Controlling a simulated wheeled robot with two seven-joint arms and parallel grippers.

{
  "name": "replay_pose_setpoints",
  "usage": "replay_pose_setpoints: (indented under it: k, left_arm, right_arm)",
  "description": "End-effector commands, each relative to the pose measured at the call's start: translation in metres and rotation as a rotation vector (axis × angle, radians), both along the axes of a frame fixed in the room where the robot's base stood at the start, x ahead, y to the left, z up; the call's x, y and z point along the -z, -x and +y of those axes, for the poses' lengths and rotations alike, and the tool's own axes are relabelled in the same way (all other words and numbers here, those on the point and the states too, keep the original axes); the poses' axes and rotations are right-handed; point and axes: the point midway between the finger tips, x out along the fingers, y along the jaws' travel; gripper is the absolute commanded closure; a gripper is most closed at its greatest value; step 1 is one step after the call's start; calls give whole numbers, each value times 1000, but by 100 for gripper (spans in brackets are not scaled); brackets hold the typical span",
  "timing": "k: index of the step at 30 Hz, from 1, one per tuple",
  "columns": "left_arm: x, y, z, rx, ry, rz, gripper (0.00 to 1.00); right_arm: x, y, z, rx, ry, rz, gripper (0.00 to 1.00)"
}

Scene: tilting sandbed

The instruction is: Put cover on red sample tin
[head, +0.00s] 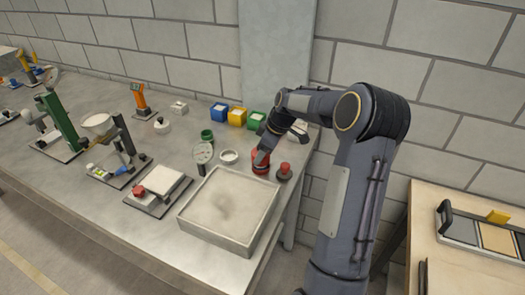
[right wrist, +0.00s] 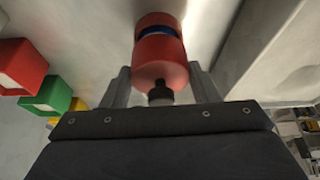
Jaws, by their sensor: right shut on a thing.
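My right gripper (head: 263,154) points down at the red sample tin (head: 261,167) near the table's back right. In the right wrist view, my right gripper (right wrist: 160,85) has its fingers on both sides of a red cover (right wrist: 160,70) with a black knob. It is shut on this cover. Beyond it, in line with the cover, a dark blue band and more red show, seemingly the tin (right wrist: 157,20). I cannot tell whether cover and tin touch. My left gripper is not in view.
A sand tray (head: 186,214) stands in front. A red-topped dark object (head: 285,172) stands close right of the tin, a white ring (head: 229,157) and a dial gauge (head: 203,153) to the left. Blue (head: 218,113), yellow (head: 237,117) and green (head: 256,121) boxes stand behind, near the wall.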

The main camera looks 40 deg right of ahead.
Motion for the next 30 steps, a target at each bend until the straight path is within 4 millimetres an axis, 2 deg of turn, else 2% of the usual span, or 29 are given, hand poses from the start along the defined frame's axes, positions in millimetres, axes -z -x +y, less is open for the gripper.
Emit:
replay_pose_setpoints:
  k: [30]
  left_arm:
    - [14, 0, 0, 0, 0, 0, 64]
  right_arm:
    - [16, 0, 0, 0, 0, 0, 67]
